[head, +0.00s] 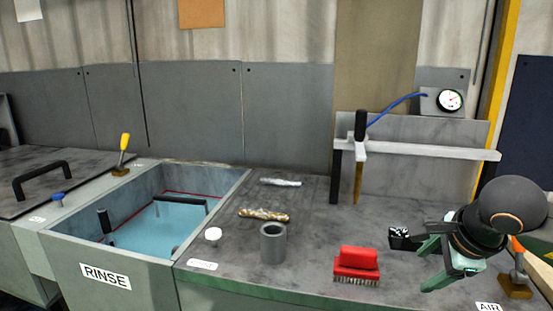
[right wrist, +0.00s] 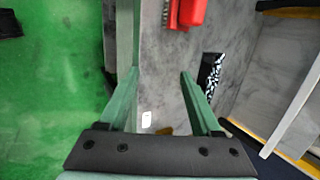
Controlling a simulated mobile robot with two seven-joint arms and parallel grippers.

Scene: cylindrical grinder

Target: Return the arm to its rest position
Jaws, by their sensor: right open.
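My right arm (head: 510,205) reaches in at the right side of the head view, over the right end of the grey bench. Its right gripper (head: 428,266) has green fingers spread apart with nothing between them. In the right wrist view the open gripper (right wrist: 158,85) points down past the bench's front edge, with green floor on the left and bench top on the right. A small black block with white specks (head: 400,238) is close to the fingers in the head view. It also shows just right of one finger in the wrist view (right wrist: 212,72). My left gripper is not in view.
A red brush (head: 357,262) and a grey cylinder (head: 273,243) stand left of the gripper. A lever on a wooden base (head: 514,289) is near my arm. The rinse tank (head: 110,265) is at left.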

